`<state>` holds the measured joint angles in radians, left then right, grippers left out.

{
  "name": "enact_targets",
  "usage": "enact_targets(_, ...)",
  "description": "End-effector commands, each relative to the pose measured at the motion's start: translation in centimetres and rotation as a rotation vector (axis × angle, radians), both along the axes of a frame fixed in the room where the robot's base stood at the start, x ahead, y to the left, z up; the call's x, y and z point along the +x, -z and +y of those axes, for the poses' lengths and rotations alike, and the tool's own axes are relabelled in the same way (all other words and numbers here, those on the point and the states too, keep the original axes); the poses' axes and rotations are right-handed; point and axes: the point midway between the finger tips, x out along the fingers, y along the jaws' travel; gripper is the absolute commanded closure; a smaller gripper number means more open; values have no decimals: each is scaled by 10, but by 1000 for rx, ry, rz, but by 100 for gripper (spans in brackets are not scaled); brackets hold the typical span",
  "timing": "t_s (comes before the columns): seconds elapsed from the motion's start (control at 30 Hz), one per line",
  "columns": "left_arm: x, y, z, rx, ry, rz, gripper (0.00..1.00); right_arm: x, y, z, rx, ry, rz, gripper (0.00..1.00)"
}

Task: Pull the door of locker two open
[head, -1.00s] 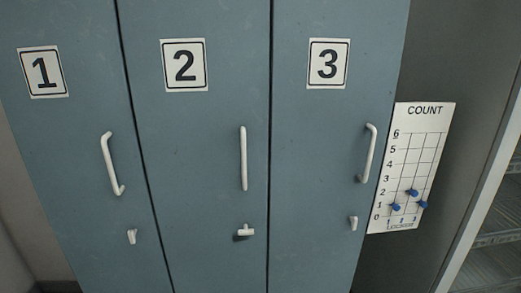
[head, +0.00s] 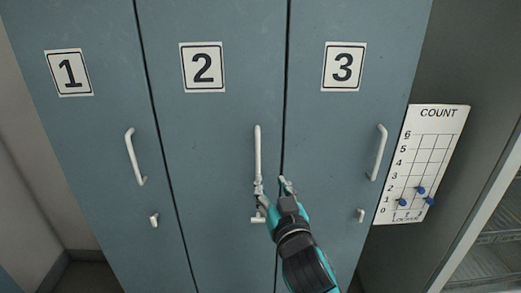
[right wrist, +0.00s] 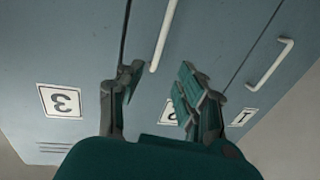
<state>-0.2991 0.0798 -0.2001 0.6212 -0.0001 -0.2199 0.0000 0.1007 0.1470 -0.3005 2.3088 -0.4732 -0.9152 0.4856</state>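Locker two's blue-grey door (head: 215,150) is shut, level with the doors beside it. Its white vertical bar handle (head: 257,150) is near the door's right edge. The small latch (head: 257,220) below it lies sideways. My right gripper (head: 272,186) is open and empty at the handle's lower end, with one finger overlapping the handle in the head view. In the right wrist view the handle (right wrist: 163,35) appears between the spread fingers (right wrist: 160,75); contact cannot be told. The number 2 sign is partly hidden there. My left gripper is not in view.
Locker one's door (head: 90,140) and locker three's door (head: 340,120) stand shut on either side, with handles and upright latches. A COUNT board (head: 420,165) with blue markers hangs at the right. A shelf unit (head: 490,245) stands at far right.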

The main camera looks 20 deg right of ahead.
Motion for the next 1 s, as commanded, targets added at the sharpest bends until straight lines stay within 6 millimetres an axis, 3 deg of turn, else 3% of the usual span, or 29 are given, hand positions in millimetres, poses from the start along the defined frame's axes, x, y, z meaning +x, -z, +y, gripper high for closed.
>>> enact_targets(0.4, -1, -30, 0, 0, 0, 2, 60, 93, -4, -9, -4, 1, 0, 64)
enact_targets(0.6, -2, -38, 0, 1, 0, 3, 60, 127, -2, -11, -2, 0, 0, 64)
enact_targets(0.8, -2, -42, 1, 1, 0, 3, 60, 144, 0, -13, -1, 0, 1, 64)
enact_targets(1.0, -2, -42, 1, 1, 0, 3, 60, 147, 0, -13, -1, 0, 0, 64)
